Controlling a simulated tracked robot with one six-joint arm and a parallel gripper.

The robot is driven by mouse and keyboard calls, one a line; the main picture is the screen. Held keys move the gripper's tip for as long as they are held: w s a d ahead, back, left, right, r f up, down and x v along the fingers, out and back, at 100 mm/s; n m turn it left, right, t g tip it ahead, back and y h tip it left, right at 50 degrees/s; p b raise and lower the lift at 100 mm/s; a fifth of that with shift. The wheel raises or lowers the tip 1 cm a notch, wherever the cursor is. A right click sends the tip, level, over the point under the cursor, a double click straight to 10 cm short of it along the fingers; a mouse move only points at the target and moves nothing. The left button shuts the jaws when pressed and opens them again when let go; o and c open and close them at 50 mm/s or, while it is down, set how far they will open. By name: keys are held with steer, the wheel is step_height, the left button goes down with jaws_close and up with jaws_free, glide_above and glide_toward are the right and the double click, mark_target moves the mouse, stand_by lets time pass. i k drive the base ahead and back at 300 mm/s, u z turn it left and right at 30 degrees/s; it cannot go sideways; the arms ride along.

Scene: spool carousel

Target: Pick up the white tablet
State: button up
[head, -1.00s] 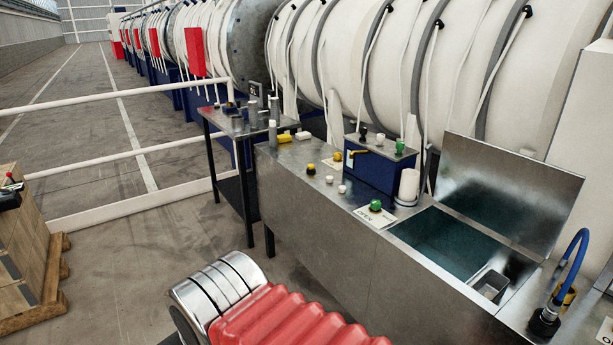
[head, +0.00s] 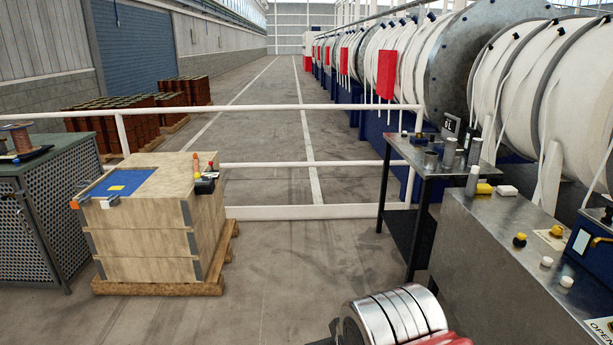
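Small white pieces lie on the steel counter (head: 480,232) at the right of the head view. Two small round white pieces, one (head: 547,261) and another (head: 566,281), are nearer to me. I cannot tell which of these is the white tablet. My gripper is not in view. A silver ringed part with red ribbed covering at the bottom seems to be my arm, apart from the counter.
A dark side table (head: 440,160) with metal cylinders stands beyond the counter. A wooden crate (head: 150,240) on a pallet and a green cabinet (head: 40,220) are at left. A white railing (head: 300,212) crosses behind.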

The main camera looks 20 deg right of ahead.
mark_target(547, 262)
steer(key=z, duration=0.1)
steer(key=i, duration=0.7)
steer(key=z, duration=0.5)
steer(key=i, duration=0.7)
steer(key=z, duration=0.65)
steer(key=i, duration=0.6)
steer(key=z, duration=0.8)
steer(key=i, duration=0.6)
steer(key=z, duration=0.3)
